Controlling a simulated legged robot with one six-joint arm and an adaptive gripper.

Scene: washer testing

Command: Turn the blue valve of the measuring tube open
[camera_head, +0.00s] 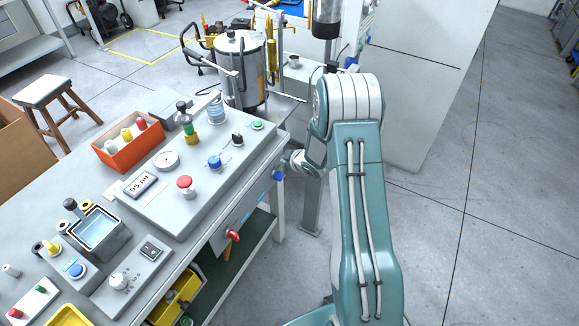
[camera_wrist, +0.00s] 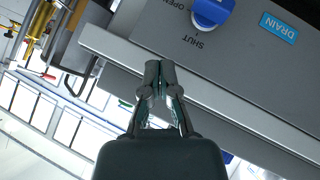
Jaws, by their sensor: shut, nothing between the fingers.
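A blue knob (camera_wrist: 212,12) shows at the top of the wrist view, on a grey panel with the words OPEN and SHUT beside it and a blue DRAIN label (camera_wrist: 278,28) to its right. It looks like the blue knob (camera_head: 278,175) at the right end of the bench front in the head view. My gripper (camera_wrist: 161,72) is shut and empty, in front of the panel's edge and apart from the knob. In the head view my gripper (camera_head: 292,160) is partly hidden by my arm, close to the bench's corner. I cannot tell which tube the knob serves.
A red valve handle (camera_head: 233,235) is on the bench front. The bench top (camera_head: 205,208) carries knobs, a red button (camera_head: 185,183) and an orange bin (camera_head: 128,150). A metal tank (camera_head: 240,70) stands behind. Another blue knob (camera_head: 352,63) is beyond my arm. Floor at right is clear.

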